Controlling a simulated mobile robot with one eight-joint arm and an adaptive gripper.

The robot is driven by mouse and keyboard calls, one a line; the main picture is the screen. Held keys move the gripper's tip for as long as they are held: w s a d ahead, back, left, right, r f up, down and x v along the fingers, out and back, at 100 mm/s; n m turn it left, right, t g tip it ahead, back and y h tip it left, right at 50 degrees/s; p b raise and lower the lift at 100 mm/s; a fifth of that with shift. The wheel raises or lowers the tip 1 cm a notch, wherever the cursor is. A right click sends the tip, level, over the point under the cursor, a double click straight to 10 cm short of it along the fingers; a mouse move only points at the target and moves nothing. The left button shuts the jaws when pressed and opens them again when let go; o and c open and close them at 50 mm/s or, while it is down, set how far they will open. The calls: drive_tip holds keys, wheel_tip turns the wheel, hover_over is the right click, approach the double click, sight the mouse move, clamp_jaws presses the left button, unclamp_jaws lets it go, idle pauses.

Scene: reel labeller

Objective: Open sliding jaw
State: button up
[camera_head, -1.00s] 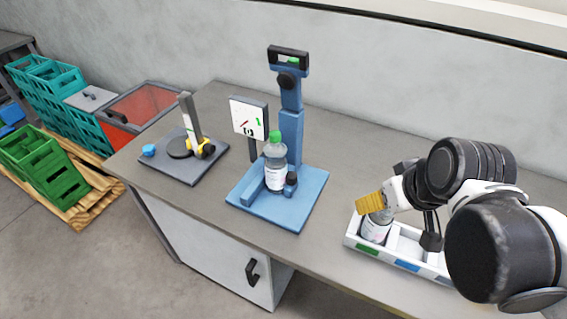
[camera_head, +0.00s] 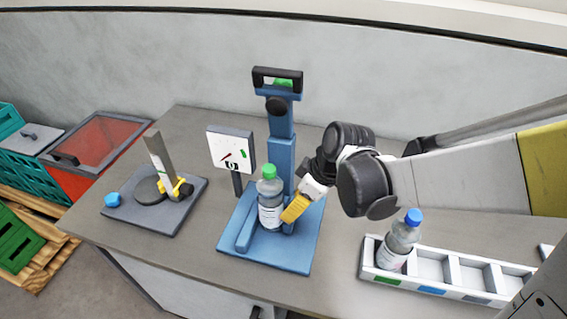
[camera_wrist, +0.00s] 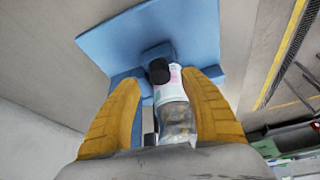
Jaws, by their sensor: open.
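The blue labeller (camera_head: 277,258) stands on the bench. A clear bottle with a green cap (camera_head: 269,200) stands upright on its base, beside a long blue fence (camera_head: 243,231). My gripper (camera_head: 290,214) is low at the bottle's right side and largely covers the sliding jaw in the head view. In the wrist view, the jaw's black knob (camera_wrist: 158,71) lies between the tips of my open yellow fingers (camera_wrist: 160,79), with blue jaw blocks around it. The labelled bottle (camera_wrist: 173,103) also shows between the fingers. I cannot tell whether the fingers touch the knob.
A white tray (camera_head: 412,282) at the right holds a blue-capped bottle (camera_head: 401,240); its other visible compartments look empty. A gauge panel (camera_head: 231,150) stands left of the column (camera_head: 281,155). A grey plate (camera_head: 176,214) with a yellow-clamped device and a blue cap (camera_head: 112,200) is at the left.

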drive_tip(key=shift+b+x, duration=0.45)
drive_tip(key=shift+x, duration=1.15)
clamp_jaws()
